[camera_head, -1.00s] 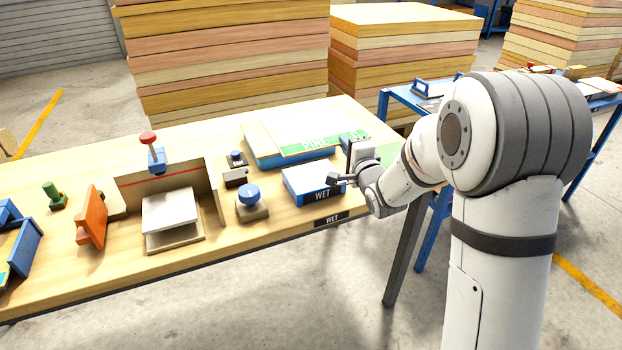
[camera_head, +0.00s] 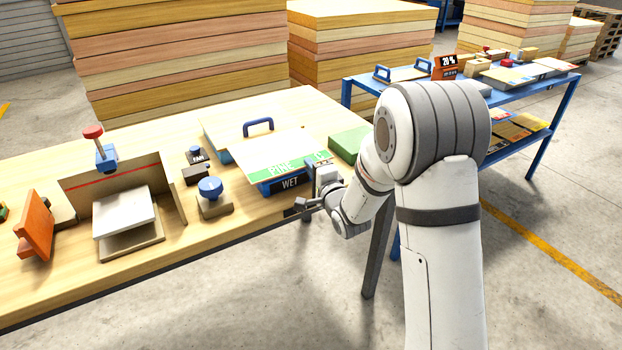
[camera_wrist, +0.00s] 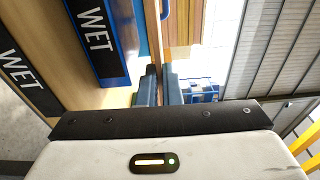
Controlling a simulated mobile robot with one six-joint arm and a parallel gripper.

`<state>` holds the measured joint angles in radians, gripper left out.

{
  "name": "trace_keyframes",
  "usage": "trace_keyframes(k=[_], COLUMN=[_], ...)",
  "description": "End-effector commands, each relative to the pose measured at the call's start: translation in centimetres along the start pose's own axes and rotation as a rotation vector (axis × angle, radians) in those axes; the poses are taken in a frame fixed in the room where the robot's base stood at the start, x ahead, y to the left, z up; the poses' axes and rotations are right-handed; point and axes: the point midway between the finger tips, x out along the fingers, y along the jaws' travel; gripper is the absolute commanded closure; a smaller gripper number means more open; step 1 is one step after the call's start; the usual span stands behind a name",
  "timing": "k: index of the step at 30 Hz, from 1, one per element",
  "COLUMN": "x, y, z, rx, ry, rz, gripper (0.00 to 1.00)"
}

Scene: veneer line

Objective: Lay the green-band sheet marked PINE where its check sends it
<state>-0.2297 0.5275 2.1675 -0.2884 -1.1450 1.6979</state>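The PINE sheet (camera_head: 262,155), pale with a green band along its front edge, is level over the blue WET tray (camera_head: 285,184) on the wooden bench. In the wrist view the sheet (camera_wrist: 153,35) is seen edge-on as a thin strip, a little apart from the WET tray (camera_wrist: 117,65). My gripper (camera_head: 316,180) is at the sheet's front right corner. In the wrist view its fingers (camera_wrist: 160,88) are on either side of the sheet's edge, closed on it. The sheet hides most of the tray's top. A meter (camera_head: 449,64) reading 20 % stands on the blue table behind.
A pale sheet on a blue base (camera_head: 212,122) and a blue handle (camera_head: 258,126) are behind the PINE sheet. A green block (camera_head: 348,142) is to its right. A blue-knobbed block (camera_head: 211,194) and a fixture (camera_head: 128,240) with a white slab are left. Stacked boards stand behind.

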Motion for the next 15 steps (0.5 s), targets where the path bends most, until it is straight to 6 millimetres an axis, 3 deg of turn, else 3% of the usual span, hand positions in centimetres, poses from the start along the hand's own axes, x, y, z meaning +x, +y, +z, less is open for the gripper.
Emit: trace_keyframes(k=[7,15], x=[0.0,0.0], y=[3.3,3.5], z=[0.0,0.1], rx=[0.001,0.0], ry=[0.0,-0.001], rz=[0.003,-0.001], gripper=[1.0,1.0])
